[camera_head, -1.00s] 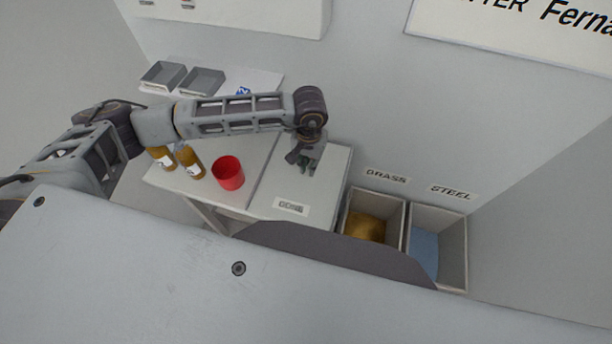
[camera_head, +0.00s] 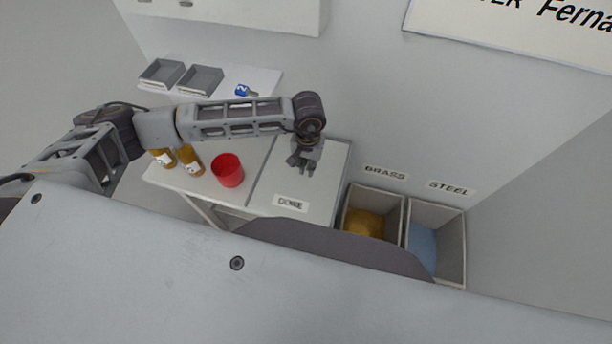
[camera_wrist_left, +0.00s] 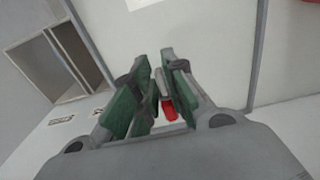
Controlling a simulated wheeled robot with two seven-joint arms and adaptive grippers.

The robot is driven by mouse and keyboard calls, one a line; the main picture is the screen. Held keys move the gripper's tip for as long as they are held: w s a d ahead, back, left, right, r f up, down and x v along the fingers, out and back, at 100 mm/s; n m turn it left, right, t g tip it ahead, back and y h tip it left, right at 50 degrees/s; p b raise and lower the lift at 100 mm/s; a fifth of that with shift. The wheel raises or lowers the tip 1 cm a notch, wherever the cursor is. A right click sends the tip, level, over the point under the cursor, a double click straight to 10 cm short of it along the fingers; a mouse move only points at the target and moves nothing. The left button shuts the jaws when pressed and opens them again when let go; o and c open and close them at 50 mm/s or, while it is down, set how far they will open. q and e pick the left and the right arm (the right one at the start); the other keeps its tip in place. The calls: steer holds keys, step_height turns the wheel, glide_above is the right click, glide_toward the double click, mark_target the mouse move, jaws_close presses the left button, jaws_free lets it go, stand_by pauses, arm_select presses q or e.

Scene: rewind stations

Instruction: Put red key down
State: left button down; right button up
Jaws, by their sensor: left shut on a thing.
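My left gripper (camera_head: 303,165) is over the pale board labelled "DONE" (camera_head: 318,187) on the table. In the left wrist view the same gripper (camera_wrist_left: 160,92) has its green-padded fingers closed on a small red piece, the red key (camera_wrist_left: 169,110). Only part of the key shows between the fingers. I cannot tell whether the key touches the board. In the head view the key is hidden by the gripper. My right gripper is not seen.
A red cup (camera_head: 228,171) and amber bottles (camera_head: 190,161) stand left of the board. Grey trays (camera_head: 200,80) and a blue tag (camera_head: 241,90) are farther back. Bins labelled "BRASS" (camera_head: 346,213) and "STEEL" (camera_head: 457,250) stand to the right.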

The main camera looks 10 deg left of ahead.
arm_select(q)
glide_above(308, 183)
steer(key=shift+f+p, duration=0.3)
steer(key=shift+f, duration=1.8)
steer(key=shift+f, duration=0.1)
steer(key=shift+f+p, duration=0.35)
steer(key=shift+f, duration=1.45)
steer(key=shift+f, duration=0.15)
steer(key=c, duration=1.5)
jaws_free()
steer(key=shift+o, duration=0.2)
steer(key=shift+r, duration=0.2)
